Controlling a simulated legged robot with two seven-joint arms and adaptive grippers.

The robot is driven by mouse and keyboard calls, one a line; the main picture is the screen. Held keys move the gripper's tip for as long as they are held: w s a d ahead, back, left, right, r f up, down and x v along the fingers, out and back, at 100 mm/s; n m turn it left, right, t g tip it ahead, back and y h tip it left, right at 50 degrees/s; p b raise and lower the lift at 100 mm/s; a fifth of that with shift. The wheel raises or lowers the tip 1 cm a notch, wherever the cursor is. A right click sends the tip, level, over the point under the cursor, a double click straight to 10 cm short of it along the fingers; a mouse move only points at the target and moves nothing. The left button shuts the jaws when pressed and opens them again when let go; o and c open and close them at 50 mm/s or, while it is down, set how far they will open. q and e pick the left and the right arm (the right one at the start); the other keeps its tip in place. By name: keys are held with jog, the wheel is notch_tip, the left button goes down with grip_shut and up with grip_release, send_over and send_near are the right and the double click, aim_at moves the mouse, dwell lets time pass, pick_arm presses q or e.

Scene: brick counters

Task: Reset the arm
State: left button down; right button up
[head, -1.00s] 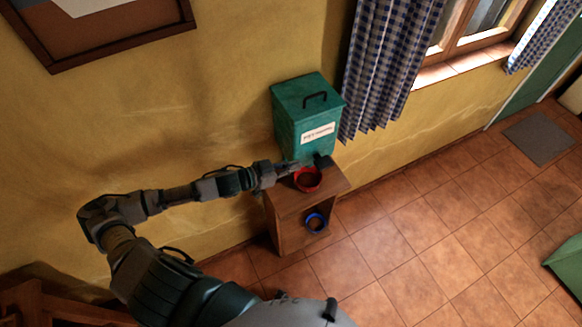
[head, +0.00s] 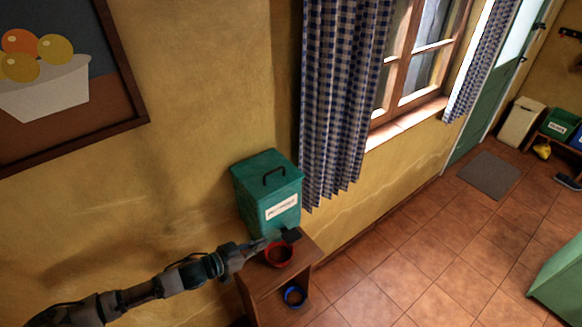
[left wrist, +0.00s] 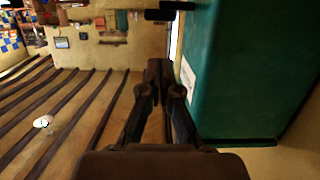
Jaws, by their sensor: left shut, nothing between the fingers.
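My left arm comes in from the lower left in the head view. Its gripper (head: 284,238) is over the red bowl (head: 279,255), just in front of the green lidded bin (head: 267,190). In the left wrist view the fingers (left wrist: 160,72) meet at the tips with nothing between them, and the bin's green side (left wrist: 255,70) stands close to their right. Whether the gripper touches the bowl or the bin I cannot tell. My right gripper is not in view.
The bin and red bowl stand on a small wooden stand (head: 263,291) against the yellow wall. A blue bowl (head: 294,296) sits on its lower shelf. A checked curtain (head: 345,100) hangs just right of the bin. The tiled floor (head: 410,260) to the right is open.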

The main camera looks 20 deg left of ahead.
pick_arm(q)
jog(key=s+d+f+n+g+y, duration=0.1)
jog(key=s+d+f+y, duration=0.1)
jog(key=s+f+y, duration=0.3)
jog(key=s+d+f+n+g, duration=0.1)
jog(key=s+d+f+n, duration=0.15)
jog(key=f, duration=0.35)
jog(key=s+a+f+n+g+y, duration=0.1)
jog(key=s+f+g+y, duration=0.2)
jog(key=s, duration=0.5)
jog(key=s+a+f+n+g+y, duration=0.1)
jog(key=s+f+g, duration=0.2)
jog(key=s+f, duration=0.35)
jog(key=s+f+g+b, duration=0.1)
jog(key=s+f, duration=0.2)
jog(key=f, duration=1.1)
jog(key=s+f+g+b, duration=0.1)
jog(key=s+f, duration=0.1)
jog(key=f, duration=1.2)
jog(key=s+a+f+g, duration=0.1)
jog(key=s+a+f, duration=0.2)
jog(key=s+f, duration=1.2)
jog(key=shift+s+f+b, duration=0.25)
jog(key=shift+s+b, duration=0.1)
jog(key=shift+s, duration=0.55)
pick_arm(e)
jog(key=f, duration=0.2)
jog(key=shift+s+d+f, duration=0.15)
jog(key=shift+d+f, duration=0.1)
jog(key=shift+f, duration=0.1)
